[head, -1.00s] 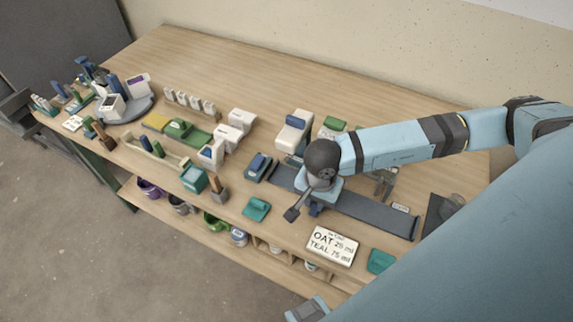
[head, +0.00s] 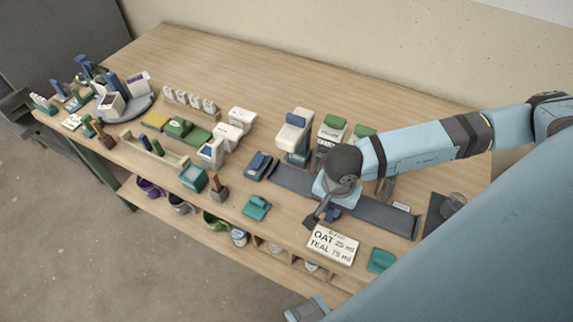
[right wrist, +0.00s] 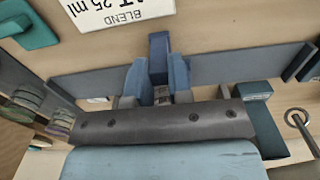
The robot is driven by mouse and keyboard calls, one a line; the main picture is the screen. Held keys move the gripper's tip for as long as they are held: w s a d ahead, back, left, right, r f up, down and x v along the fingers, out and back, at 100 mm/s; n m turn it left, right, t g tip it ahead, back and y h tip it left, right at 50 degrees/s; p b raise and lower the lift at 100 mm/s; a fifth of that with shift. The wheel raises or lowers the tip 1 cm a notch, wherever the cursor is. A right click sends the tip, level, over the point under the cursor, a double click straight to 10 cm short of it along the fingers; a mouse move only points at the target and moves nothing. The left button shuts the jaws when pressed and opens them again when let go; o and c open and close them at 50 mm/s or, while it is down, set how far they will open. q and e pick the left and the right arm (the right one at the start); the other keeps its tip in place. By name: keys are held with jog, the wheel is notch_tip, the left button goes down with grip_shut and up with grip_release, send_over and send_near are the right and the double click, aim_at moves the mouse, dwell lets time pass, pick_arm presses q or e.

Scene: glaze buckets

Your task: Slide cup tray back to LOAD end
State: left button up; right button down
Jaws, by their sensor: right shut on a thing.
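A long dark grey track (head: 385,216) lies along the bench, and it crosses the right wrist view (right wrist: 235,66). My right gripper (right wrist: 158,82) is over the track, its fingers shut on an upright blue handle (right wrist: 158,48), which I take to be the cup tray's. In the head view a bit of blue (head: 333,214) shows under my right wrist. The rest of the tray is hidden by my gripper and wrist, and I see no cup clearly. A small white label (head: 402,208) is by the track's right end, its text too small to read.
A white BLEND card (head: 332,244) lies close in front of the track. Dispensers with blue (head: 294,136) and green (head: 332,134) tops stand behind it. A blue block (head: 258,166) is at its left end, a teal pad (head: 381,261) near the front edge. The track's right part is clear.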

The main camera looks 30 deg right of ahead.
jog(key=shift+s+d+b, duration=0.25)
jog(key=shift+s+d, duration=0.35)
jog(key=shift+s, duration=0.4)
jog(key=shift+s+d+b, duration=0.25)
jog(key=shift+s+d, duration=0.3)
jog(key=shift+s, duration=0.45)
jog(key=shift+s+d+b, duration=0.25)
jog(key=shift+s+d, duration=0.35)
jog(key=shift+s, duration=0.4)
jog(key=shift+s, duration=0.1)
jog(key=shift+s+d+f+b, duration=0.1)
jog(key=shift+s+d+b, duration=0.35)
jog(key=shift+s, duration=0.45)
jog(key=shift+s+d+r+b, duration=0.1)
jog(key=shift+s+d+b, duration=0.2)
jog(key=shift+s+d, duration=0.5)
jog(key=shift+s+d+f+b, duration=0.1)
jog(key=shift+s+d+b, duration=0.3)
jog(key=shift+s, duration=0.6)
jog(key=shift+s+d, duration=0.35)
jog(key=shift+s, duration=0.2)
jog(key=shift+s+d, duration=0.35)
jog(key=shift+s, duration=0.2)
jog(key=c, duration=1.1)
grip_release()
